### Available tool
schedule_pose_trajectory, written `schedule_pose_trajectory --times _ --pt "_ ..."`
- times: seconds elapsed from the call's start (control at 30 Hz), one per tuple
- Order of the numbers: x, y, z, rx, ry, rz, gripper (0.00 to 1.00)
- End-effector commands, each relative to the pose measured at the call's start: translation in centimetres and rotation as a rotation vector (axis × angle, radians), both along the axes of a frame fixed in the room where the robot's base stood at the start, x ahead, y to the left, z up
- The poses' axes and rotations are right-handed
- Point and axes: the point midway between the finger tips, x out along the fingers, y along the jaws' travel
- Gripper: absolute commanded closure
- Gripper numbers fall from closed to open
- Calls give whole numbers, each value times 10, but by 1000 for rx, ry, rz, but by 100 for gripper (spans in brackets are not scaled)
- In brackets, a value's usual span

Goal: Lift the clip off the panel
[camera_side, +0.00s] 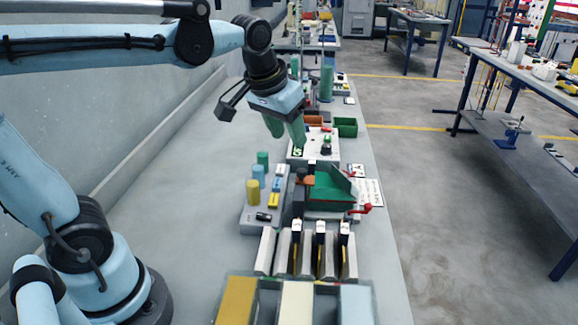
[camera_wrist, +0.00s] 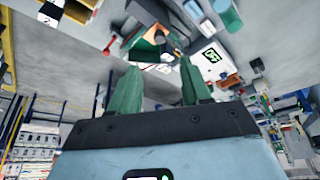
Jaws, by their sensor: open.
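My gripper (camera_side: 287,141) hangs over the far middle of the bench, its green fingers apart and nothing between them. It also shows open in the wrist view (camera_wrist: 158,68). A slotted grey rack (camera_side: 266,251) stands nearer the camera. Thin dark upright pieces, seemingly panels, stand in its slots, with small white-and-black clip-like pieces (camera_side: 320,227) at their tops. They are too small to tell which is the task's clip. My gripper is well behind and above them, not touching.
A green tray (camera_side: 328,196) with a red-handled part (camera_side: 361,209) lies between gripper and rack. A grey block with coloured cylinders (camera_side: 258,171) stands left of it. A white box with a display (camera_wrist: 214,55) is near the fingers. The bench's left side is clear.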

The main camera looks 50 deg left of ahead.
Motion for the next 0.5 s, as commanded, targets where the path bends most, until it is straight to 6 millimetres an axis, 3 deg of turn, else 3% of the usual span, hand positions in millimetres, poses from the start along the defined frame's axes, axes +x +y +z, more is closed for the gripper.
schedule_pose_trajectory --times 0.5 --pt "28 4 -68 0 -1 -1 52"
